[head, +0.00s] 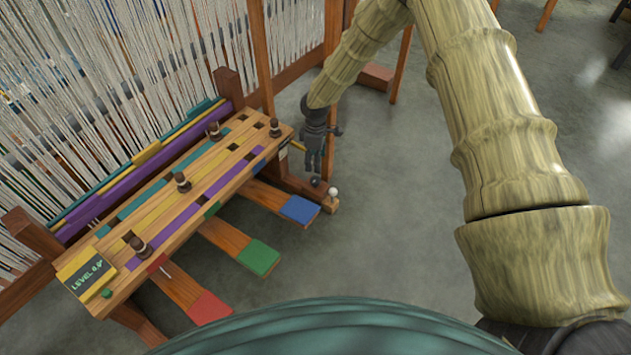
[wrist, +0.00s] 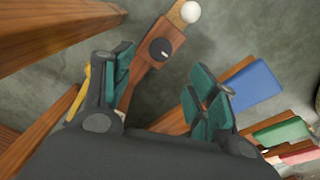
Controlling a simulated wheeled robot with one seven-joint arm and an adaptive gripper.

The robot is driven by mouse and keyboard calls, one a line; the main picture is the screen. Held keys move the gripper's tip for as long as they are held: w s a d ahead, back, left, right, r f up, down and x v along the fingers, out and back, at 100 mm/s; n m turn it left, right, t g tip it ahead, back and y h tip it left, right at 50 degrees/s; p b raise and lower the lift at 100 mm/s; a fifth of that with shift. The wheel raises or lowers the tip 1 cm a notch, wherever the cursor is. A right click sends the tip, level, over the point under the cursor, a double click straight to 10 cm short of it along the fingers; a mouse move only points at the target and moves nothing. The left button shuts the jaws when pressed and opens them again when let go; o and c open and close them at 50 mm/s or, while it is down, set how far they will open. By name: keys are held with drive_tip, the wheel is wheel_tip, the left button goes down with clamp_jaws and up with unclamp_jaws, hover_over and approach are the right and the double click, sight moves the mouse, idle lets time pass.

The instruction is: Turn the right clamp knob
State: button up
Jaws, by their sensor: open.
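The right clamp knob (wrist: 161,50) is a round black dial with a pale mark across its face. It sits on a wooden block at the end of a beam, and it shows small and dark in the head view (head: 315,181). My gripper (wrist: 165,85) is open and empty, with its green-padded fingers spread wide. In the wrist view the knob lies beyond the fingers, between their lines, nearer the left one, and apart from both. In the head view my gripper (head: 313,167) hangs just above the knob, at the right end of the loom bench.
A white ball (wrist: 190,12) sits beside the knob. Blue (head: 300,209), green (head: 258,257) and red (head: 209,308) pedals stick out from the wooden bench (head: 175,200). Wooden posts stand close on the left in the wrist view.

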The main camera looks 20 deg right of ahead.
sight(315, 179)
wheel_tip(315, 179, down, 10)
drive_tip(key=b, duration=0.4)
drive_tip(key=shift+f, duration=0.1)
drive_tip(key=c, duration=1)
drive_tip(key=shift+c, duration=0.2)
